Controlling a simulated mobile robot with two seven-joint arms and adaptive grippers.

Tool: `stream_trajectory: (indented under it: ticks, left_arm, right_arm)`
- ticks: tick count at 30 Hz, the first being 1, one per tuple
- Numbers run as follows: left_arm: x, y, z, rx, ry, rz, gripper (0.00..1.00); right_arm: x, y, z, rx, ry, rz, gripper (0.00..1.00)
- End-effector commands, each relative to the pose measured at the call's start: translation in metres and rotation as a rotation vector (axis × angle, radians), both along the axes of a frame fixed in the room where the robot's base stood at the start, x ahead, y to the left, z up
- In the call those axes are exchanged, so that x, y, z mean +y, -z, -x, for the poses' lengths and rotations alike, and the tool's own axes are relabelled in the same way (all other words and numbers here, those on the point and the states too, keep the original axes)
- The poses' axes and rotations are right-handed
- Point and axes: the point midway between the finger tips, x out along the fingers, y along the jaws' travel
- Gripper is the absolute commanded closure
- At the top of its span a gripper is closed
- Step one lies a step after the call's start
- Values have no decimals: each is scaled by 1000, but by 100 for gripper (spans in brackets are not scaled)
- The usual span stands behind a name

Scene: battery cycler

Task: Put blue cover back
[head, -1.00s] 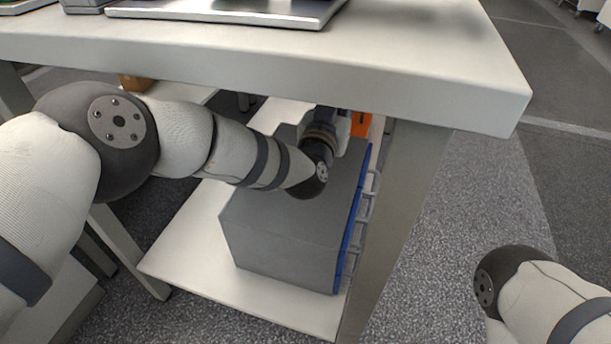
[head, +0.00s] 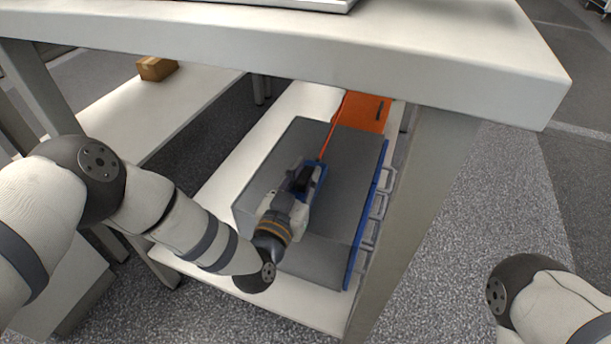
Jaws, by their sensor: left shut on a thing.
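My left gripper (head: 308,176) is low over the top of the grey box (head: 345,160), under the tabletop. It is shut on a small blue piece (head: 321,180), which looks like the blue cover. The gripper hides much of this piece, and I cannot tell whether it touches the box top. A thin red-orange strip or cable runs from near the fingertips toward the orange box (head: 363,113). The grey box has a blue front panel (head: 361,228) with metal handles along its right side. Only my right arm's links show at the lower right; its gripper is out of view.
The grey box stands on a white lower shelf (head: 214,190). The thick white tabletop (head: 430,75) overhangs it, and a table leg (head: 425,190) stands close on the right. A small cardboard box (head: 157,68) sits on another shelf at left.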

Motion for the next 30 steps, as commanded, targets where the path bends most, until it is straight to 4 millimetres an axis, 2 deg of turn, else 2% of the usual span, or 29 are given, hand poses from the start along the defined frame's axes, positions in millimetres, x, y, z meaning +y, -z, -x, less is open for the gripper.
stream_trajectory:
  ticks: [6,7,9,17,19,23,30]
  left_arm:
    - [0,2,0,-1,1,0,100]
    - [0,2,0,-1,1,0,74]
    - [0,1,0,-1,0,0,61]
    - [0,1,0,-1,0,-1,61]
    - [0,-5,-1,-3,0,0,61]
    - [8,-5,25,0,2,-2,61]
    - [28,-6,87,-1,1,0,61]
  right_arm:
    - [0,1,0,2,0,0,60]
    - [0,1,0,1,0,0,60]
    - [0,0,0,1,0,0,60]
    - [0,0,0,1,0,0,60]
    - [0,-2,-1,-2,0,0,60]
    - [-1,-11,-3,-14,1,1,60]
    - [-1,-24,-8,-34,2,3,60]
